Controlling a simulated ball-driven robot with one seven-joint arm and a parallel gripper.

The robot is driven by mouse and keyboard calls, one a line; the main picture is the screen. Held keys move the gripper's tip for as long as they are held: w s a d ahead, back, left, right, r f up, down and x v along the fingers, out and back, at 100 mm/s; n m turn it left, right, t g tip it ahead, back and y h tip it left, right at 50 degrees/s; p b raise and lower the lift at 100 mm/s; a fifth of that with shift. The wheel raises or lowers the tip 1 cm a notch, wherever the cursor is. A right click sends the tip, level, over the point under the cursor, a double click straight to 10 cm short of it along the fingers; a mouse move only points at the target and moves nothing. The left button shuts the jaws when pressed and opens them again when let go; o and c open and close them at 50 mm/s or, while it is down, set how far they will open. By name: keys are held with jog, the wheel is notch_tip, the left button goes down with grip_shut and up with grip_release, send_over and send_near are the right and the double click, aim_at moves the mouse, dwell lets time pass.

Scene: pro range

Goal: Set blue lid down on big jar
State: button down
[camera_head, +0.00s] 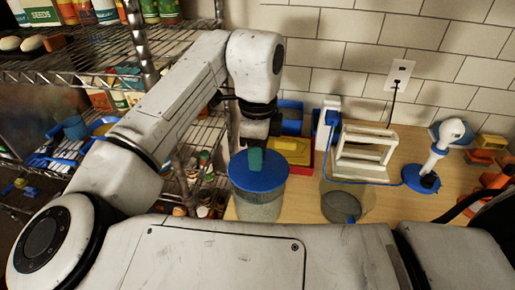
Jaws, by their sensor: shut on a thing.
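The blue lid (259,178) is a round disc with a teal knob (256,159) on top. It is over the mouth of the big jar (259,208), a clear jar near the front left of the wooden table. My gripper (257,147) is shut on the knob from above. The lid hides the jar's mouth, and I cannot tell whether it rests on the rim or hovers just above it.
A second clear container (347,200) stands to the right on the table (392,207). Behind are a white rack (366,152), red and blue bins (290,145) and a white lamp-like device (433,157). A wire shelf (185,50) stands left.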

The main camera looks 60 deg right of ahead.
dwell(0.3)
jog(key=c, duration=0.8)
grip_release()
jog(key=shift+o, duration=0.2)
notch_tip(320, 180, up, 11)
